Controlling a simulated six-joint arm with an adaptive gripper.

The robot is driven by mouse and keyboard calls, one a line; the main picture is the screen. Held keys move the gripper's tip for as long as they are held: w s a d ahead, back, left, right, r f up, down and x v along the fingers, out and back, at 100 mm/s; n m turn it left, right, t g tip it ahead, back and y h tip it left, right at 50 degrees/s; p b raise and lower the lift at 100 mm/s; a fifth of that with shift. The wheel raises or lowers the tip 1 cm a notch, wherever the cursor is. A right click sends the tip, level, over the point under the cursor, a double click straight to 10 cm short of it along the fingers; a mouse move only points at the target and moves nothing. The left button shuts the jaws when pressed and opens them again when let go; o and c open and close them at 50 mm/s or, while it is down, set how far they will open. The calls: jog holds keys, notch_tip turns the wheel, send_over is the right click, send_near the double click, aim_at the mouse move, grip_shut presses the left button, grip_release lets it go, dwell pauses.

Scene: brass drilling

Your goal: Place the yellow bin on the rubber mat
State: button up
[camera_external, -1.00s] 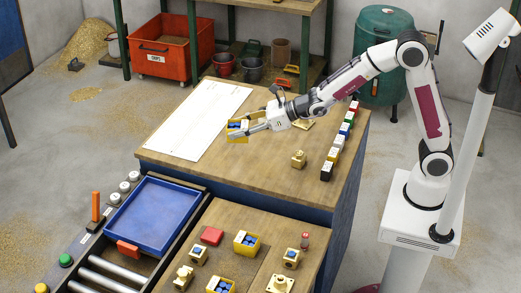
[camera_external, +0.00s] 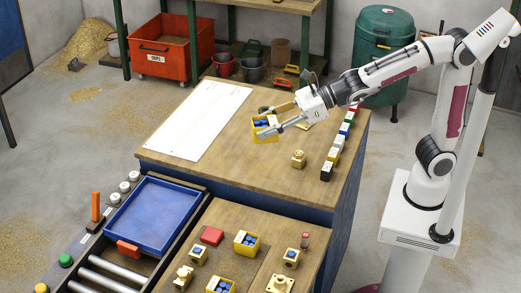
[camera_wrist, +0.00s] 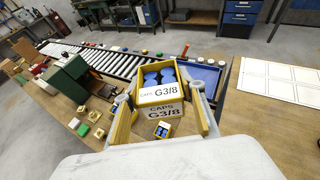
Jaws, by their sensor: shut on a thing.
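The yellow bin (camera_external: 263,136) holds blue caps and is between the fingers of my gripper (camera_external: 278,116), above the upper workbench. In the wrist view the bin (camera_wrist: 160,94) shows a white label reading CAPS G3/8, with one finger on each side. My gripper (camera_wrist: 160,122) is shut on it, and the bin looks roughly upright. A rubber mat is not clearly identifiable. A darker brown patch (camera_external: 252,274) lies on the lower bench, but I cannot tell whether it is the mat.
A white marked sheet (camera_external: 200,118) lies on the upper bench. A row of coloured blocks (camera_external: 338,145) stands along its right edge, with a brass part (camera_external: 298,159) nearby. The lower bench holds other yellow bins (camera_external: 246,243) and brass parts. A blue tray (camera_external: 152,215) sits by the rollers.

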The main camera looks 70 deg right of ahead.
jog(key=shift+s+a+r, duration=0.35)
jog(key=shift+s+r, duration=0.05)
jog(key=shift+s, duration=0.25)
jog(key=shift+s+a+r, duration=0.3)
jog(key=shift+s+r, duration=0.05)
jog(key=shift+s, duration=0.3)
jog(key=shift+s+a+r+n+y, duration=0.15)
jog(key=shift+s+a+r, duration=0.05)
jog(key=shift+s, duration=0.25)
jog(key=shift+s+a+r+n+y, duration=0.15)
jog(key=shift+s, duration=0.3)
jog(key=shift+s+a+f, duration=1.25)
jog(key=shift+s+a, duration=0.15)
jog(key=shift+s, duration=0.7)
jog(key=w+a+f+m+h, duration=0.3)
jog(key=a+f+h, duration=0.1)
jog(key=f, duration=0.5)
jog(key=w+a+f+m+h, duration=0.4)
jog(key=a+f, duration=0.1)
jog(key=f, duration=0.5)
jog(key=w+a+f+m+t+h, duration=0.1)
jog(key=w+a+f+m+h, duration=0.3)
jog(key=f, duration=0.6)
jog(key=shift+w+a+h, duration=0.15)
jog(key=shift+a+h, duration=0.15)
jog(key=shift+a, duration=0.2)
jog(key=shift+f, duration=3.15)
